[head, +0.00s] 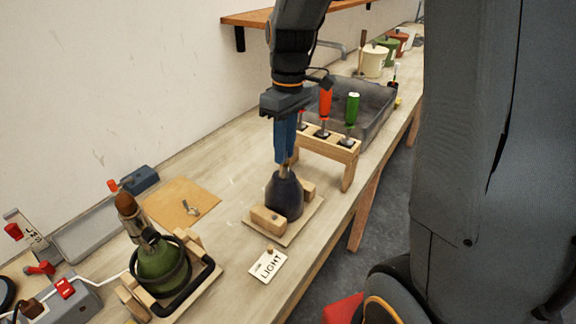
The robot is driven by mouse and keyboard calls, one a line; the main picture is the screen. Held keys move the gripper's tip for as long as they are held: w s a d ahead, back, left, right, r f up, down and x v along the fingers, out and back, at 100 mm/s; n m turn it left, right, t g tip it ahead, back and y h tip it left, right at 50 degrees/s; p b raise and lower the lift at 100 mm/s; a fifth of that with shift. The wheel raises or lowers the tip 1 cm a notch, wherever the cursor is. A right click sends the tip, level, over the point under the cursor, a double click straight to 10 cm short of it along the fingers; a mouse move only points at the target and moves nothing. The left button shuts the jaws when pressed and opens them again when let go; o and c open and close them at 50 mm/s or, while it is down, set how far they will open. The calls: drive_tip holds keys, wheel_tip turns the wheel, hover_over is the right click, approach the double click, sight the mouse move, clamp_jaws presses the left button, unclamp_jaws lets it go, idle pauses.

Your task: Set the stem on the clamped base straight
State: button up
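The dark bell-shaped base (284,197) stands upright between wooden clamp blocks on a light board. A short tan-brown piece (283,172), seemingly the stem's lower end, rises from its top. My gripper (285,160) points down right over the base, its blue fingers around or in front of the stem's place. The fingers look close together and hide most of the stem. I cannot tell whether they grip it, or how straight it stands.
A green lamp base (162,265) with a brown-tipped top stands in a wooden cradle at left. A wooden rack (335,147) holds screwdrivers behind, near a grey tray (372,127). A tan pad (180,202) lies left.

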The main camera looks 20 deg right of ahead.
drive_tip(key=shift+s+a, duration=0.25)
idle(0.8)
drive_tip(key=shift+w+d+p, duration=0.1)
drive_tip(key=shift+p, duration=0.3)
idle(0.4)
drive_tip(key=shift+r+p, duration=2.35)
drive_tip(key=shift+r, duration=0.65)
drive_tip(key=s+f+m+t, duration=0.35)
drive_tip(key=s+m, duration=0.35)
drive_tip(key=s, duration=0.3)
wheel_tip(320, 180, down, 14)
drive_tip(key=w+g+b, duration=0.1)
drive_tip(key=b, duration=1)
drive_tip(key=shift+w+d+r+h+b, duration=0.15)
drive_tip(key=shift+d+r+h+b, duration=0.15)
drive_tip(key=shift+h+b, duration=0.1)
